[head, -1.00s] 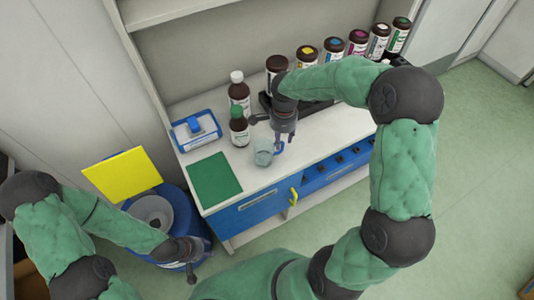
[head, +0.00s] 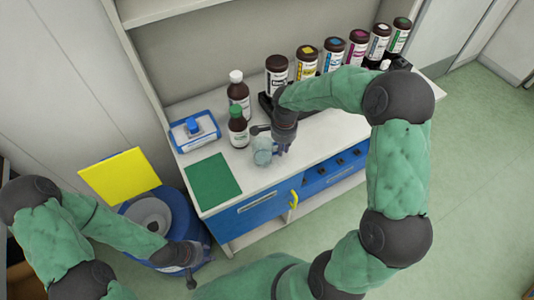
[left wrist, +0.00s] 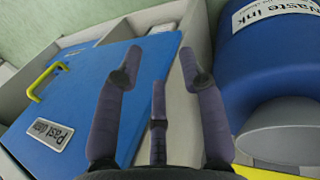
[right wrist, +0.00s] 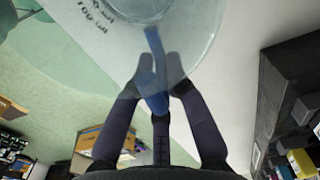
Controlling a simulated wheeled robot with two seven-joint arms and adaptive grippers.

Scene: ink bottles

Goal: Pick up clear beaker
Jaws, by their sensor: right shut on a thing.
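The clear beaker (head: 262,150) stands on the white counter, right of the green mat, and looks upright. It has a blue handle, seen in the right wrist view (right wrist: 155,70), where the beaker's glass (right wrist: 135,25) with printed volume marks fills the top. My right gripper (head: 279,146) is at the beaker's right side, its fingers (right wrist: 160,78) shut on the blue handle. Whether the beaker's base touches the counter is hard to tell. My left gripper (head: 191,268) is low at the left, away from the counter; its fingers (left wrist: 160,70) are spread apart and empty.
Two brown bottles (head: 238,127) stand just behind the beaker. Several ink bottles (head: 306,62) line the back. A green mat (head: 213,181) and a blue-white box (head: 196,130) lie left. A blue waste ink bin (head: 188,219) with a yellow lid (head: 119,176) stands left of the counter.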

